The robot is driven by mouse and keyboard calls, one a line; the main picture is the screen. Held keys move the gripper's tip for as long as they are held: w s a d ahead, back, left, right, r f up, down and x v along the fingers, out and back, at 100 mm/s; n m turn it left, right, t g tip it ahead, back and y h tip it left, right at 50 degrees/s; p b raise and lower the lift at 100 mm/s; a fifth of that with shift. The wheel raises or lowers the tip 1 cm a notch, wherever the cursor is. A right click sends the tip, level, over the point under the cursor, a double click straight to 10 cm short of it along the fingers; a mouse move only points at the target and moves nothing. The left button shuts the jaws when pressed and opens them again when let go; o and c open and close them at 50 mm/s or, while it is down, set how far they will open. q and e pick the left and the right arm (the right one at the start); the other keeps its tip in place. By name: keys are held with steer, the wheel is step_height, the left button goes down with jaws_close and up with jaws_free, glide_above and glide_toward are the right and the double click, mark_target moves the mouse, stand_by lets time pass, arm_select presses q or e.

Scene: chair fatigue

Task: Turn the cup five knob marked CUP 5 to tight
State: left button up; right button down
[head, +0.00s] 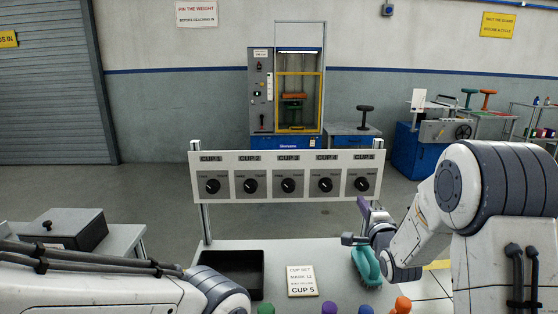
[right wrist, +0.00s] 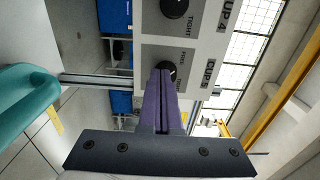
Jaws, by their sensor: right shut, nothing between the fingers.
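The CUP 5 knob (head: 362,184) is a black round knob at the right end of the white panel (head: 285,199). Its plate carries small labels at both sides, and its pointer is too small to read. My right gripper (head: 363,204) is shut and empty, with purple fingers raised just below this knob. In the right wrist view the purple fingertips (right wrist: 163,73) overlap the CUP 5 knob (right wrist: 173,68) and partly hide it, beside the word TIGHT. I cannot tell whether they touch it. My left arm enters at the lower left, its gripper out of view.
Several similar knobs, including the CUP 4 knob (head: 325,185), sit left on the panel. On the table below are a black tray (head: 262,272), a CUP 5 card (head: 301,281), a teal handled object (head: 366,267) and coloured knobs. The test machine (head: 262,90) stands far behind.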

mark_target(353, 186)
steer(key=shift+w+a, duration=0.15)
steer(key=shift+w, duration=2.75)
steer(key=shift+d+r, duration=0.2)
steer(key=shift+d, duration=0.1)
